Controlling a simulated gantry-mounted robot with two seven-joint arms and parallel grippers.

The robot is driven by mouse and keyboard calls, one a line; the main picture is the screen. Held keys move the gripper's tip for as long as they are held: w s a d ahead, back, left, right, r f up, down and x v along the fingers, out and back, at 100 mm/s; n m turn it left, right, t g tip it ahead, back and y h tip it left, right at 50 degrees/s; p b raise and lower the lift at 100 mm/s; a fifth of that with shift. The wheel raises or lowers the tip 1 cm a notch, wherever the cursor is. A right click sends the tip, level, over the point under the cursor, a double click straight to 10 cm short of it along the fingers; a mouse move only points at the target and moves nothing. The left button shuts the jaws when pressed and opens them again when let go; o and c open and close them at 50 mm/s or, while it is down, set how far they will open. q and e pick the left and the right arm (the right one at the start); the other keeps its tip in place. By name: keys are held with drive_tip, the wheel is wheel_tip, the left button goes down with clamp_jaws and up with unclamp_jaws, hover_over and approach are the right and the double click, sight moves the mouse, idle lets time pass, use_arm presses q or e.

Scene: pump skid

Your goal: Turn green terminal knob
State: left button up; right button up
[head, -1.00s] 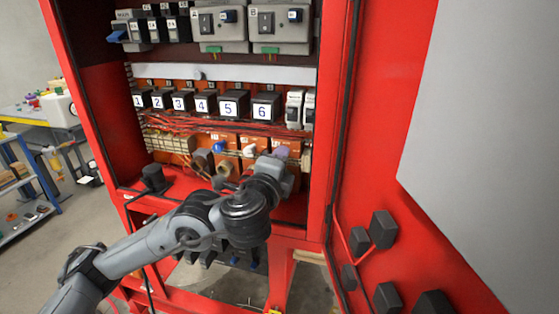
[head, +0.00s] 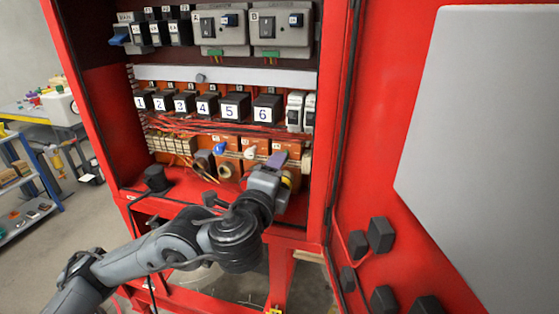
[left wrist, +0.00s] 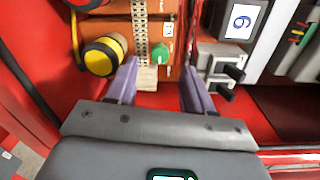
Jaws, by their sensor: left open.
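The green terminal knob (left wrist: 160,54) is on an orange module (left wrist: 153,20) in the left wrist view. It lies ahead of and between my two purple fingers, nearer the left one. My left gripper (left wrist: 161,68) is open and empty, and I see no finger touching the knob. In the head view my left gripper (head: 284,164) is at the lower right of the cabinet, in front of the lowest row of orange modules. It hides the green knob there. My right gripper is not in view.
A yellow-and-black round knob (left wrist: 103,56) is close to the left finger in the left wrist view. A grey block with black levers (left wrist: 222,75) is right of the other finger. A blue knob (head: 220,148) is on a neighbouring module. The open red door (head: 385,150) bounds the right side.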

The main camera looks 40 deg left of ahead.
use_arm(q)
drive_tip(key=b+v, duration=0.1)
drive_tip(key=v, duration=0.5)
drive_tip(key=shift+s+d, duration=0.15)
drive_tip(key=shift+s, duration=0.15)
idle(0.3)
